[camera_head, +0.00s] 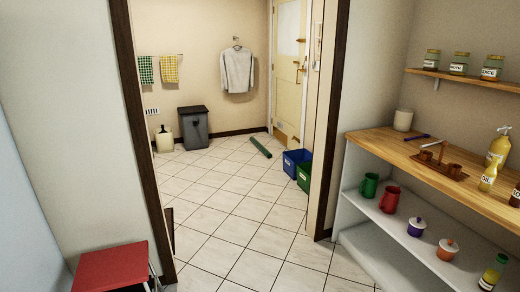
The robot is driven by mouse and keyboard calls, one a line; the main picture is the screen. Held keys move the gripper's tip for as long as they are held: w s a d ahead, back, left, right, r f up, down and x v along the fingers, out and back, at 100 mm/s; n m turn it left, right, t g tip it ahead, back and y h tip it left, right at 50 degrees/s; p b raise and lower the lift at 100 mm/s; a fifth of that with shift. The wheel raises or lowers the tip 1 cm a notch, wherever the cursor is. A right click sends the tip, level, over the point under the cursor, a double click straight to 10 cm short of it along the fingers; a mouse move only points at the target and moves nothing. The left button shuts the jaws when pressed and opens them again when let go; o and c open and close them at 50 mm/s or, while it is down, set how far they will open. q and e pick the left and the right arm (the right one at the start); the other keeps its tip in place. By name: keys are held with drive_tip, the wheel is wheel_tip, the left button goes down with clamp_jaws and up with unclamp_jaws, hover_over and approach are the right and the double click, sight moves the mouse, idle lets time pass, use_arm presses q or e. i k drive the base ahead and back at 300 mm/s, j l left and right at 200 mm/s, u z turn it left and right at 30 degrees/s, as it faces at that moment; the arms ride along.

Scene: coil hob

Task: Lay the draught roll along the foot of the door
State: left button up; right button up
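The draught roll appears to be the long dark green roll (260,147) lying on the tiled floor in the room beyond the doorway. It lies a short way in front of the cream door (287,75) on the back wall's right side, apart from it. The foot of the door is partly in view beside a blue crate. Neither of my grippers shows in the head view.
A blue crate (290,165) and a green crate (303,178) stand on the floor just right of the roll. A grey bin (194,130) stands at the back wall. A red stool (110,268) is at the near left and a wooden counter (400,146) at right. The doorway floor is clear.

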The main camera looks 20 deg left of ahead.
sight(266, 154)
drive_tip(key=i+j+u, duration=0.4)
drive_tip(key=i, duration=0.55)
drive_tip(key=i+u, duration=0.35)
drive_tip(key=i, duration=5.25)
drive_tip(key=i+z, duration=0.15)
drive_tip(key=i, duration=0.45)
drive_tip(key=i+j+z, duration=0.15)
drive_tip(key=i, duration=0.45)
drive_tip(key=i+j+z, duration=0.15)
drive_tip(key=i, duration=0.45)
drive_tip(key=j, duration=0.1)
